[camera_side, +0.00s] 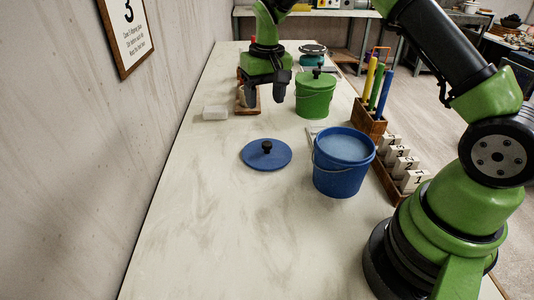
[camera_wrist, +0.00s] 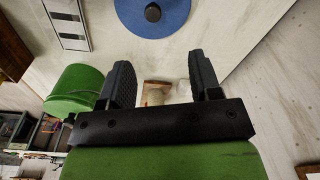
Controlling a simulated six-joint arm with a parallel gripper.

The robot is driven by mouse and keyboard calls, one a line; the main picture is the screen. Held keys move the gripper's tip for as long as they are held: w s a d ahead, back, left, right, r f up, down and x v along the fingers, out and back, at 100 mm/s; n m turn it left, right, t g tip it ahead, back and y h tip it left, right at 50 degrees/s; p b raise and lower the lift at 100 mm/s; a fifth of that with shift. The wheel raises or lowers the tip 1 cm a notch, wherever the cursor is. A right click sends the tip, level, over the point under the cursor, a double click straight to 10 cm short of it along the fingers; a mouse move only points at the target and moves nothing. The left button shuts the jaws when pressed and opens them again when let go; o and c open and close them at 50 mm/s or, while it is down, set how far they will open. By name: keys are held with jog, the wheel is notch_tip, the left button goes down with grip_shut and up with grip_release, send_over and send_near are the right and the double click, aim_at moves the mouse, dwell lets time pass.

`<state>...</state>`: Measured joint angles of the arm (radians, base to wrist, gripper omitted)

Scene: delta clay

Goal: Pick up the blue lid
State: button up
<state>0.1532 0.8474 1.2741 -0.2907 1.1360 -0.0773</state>
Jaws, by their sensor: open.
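The blue lid (camera_side: 265,155) is a flat disc with a black knob, lying on the table to the left of the blue bucket. It also shows at the top of the wrist view (camera_wrist: 152,15), partly cut off by the frame edge. My gripper (camera_side: 263,97) is over the table farther back than the lid, beside the green bucket. In the wrist view my gripper (camera_wrist: 161,78) has its two dark fingers spread wide with nothing held between them. The fingers are apart from the lid.
A blue bucket (camera_side: 341,170) stands open, right of the lid. A green bucket (camera_side: 315,96) with its lid on stands near my gripper. A white block (camera_side: 215,113) lies at the left. A wooden holder (camera_side: 369,121) and numbered blocks (camera_side: 404,167) line the right edge. The front table is clear.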

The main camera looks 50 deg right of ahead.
send_over(267, 143)
jog(key=shift+g, duration=0.3)
jog(key=f, duration=0.8)
jog(key=shift+w, duration=0.2)
jog(key=f, duration=0.5)
jog(key=shift+s+f, duration=0.25)
jog(key=shift+f, duration=0.1)
jog(key=shift+c, duration=0.2)
jog(key=c, duration=1)
